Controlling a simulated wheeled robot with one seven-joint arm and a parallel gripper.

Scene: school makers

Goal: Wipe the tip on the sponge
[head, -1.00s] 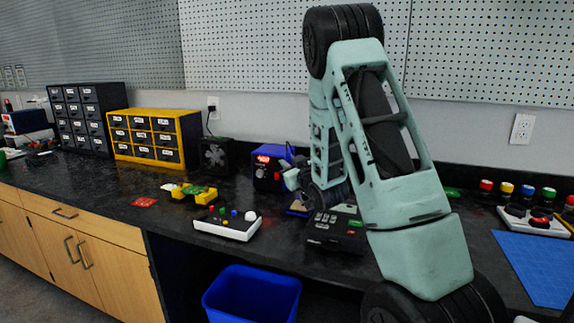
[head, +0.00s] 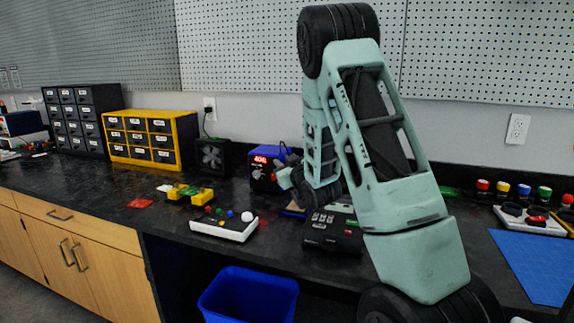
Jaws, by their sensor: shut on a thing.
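My gripper (head: 281,176) is small in the head view, beside the front right of the blue soldering station (head: 264,170) with its lit red display. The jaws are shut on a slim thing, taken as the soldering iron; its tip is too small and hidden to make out. No sponge shows clearly.
A dark device with buttons (head: 333,230) sits under my arm. A white button board (head: 224,225), yellow parts (head: 189,192) and a red board (head: 139,203) lie to the left. A blue mat (head: 538,265) lies at right. A blue bin (head: 249,296) stands below the bench.

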